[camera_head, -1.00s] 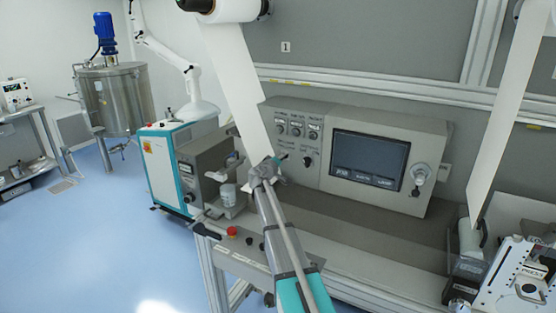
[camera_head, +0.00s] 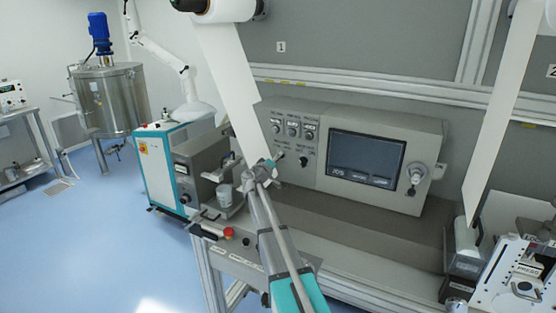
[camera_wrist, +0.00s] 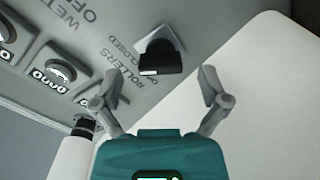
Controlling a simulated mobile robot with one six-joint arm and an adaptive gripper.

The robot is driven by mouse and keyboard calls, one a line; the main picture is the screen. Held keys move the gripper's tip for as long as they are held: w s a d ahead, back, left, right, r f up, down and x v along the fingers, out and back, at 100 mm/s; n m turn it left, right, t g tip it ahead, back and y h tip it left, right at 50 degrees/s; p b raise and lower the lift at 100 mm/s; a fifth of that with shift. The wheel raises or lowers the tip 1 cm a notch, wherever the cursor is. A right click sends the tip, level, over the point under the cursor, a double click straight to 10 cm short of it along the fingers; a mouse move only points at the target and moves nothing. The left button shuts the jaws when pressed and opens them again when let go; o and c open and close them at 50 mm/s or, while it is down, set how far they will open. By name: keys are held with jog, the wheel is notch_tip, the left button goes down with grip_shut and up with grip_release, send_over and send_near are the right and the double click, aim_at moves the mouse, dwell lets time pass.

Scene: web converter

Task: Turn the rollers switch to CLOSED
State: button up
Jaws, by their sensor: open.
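The rollers switch (camera_wrist: 162,52) is a dark knob on a light square plate in the wrist view, beside printed letters reading ROLLERS and CLOSED. Its black bar lies nearly level across that picture; which label it points to I cannot tell. In the head view the switch (camera_head: 304,161) sits on the grey control panel, below three other knobs. My gripper (camera_wrist: 160,79) is open and empty, with one finger to each side below the knob, apart from it. In the head view my gripper (camera_head: 262,164) is left of the switch, in front of the hanging white web.
Other panel knobs (camera_wrist: 61,69) lie left of the switch in the wrist view. A white web (camera_head: 233,85) hangs close to the panel's left edge. A screen (camera_head: 366,159) is right of the switch. A red button (camera_head: 228,232) is on the bench front.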

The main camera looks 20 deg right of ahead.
jog(key=v, duration=0.9)
jog(key=shift+s+a, duration=0.2)
jog(key=shift+s, duration=0.1)
jog(key=s+a+f+m+g+y, duration=0.1)
jog(key=s+a+f+g+y, duration=0.2)
jog(key=s, duration=0.5)
jog(key=s+a+f+m+g+y, duration=0.1)
jog(key=s+a+f+g+y, duration=0.2)
jog(key=s+a+f, duration=0.2)
jog(key=s+a+f+g+y, duration=0.2)
jog(key=s+a+f+y, duration=0.1)
jog(key=s+f, duration=0.6)
jog(key=shift+s+a+m+g+y, duration=0.15)
jog(key=shift+s+a+m+g, duration=0.05)
jog(key=shift+s, duration=0.65)
jog(key=shift+s+a+m+g+y, duration=0.15)
jog(key=shift+s+a+m+g, duration=0.05)
jog(key=shift+s, duration=0.7)
jog(key=s+a+f+n+g+y, duration=0.1)
jog(key=s+a+y, duration=0.3)
jog(key=s+a, duration=0.4)
jog(key=shift+f+g+y, duration=0.3)
jog(key=shift+g, duration=0.3)
jog(key=shift+s, duration=0.15)
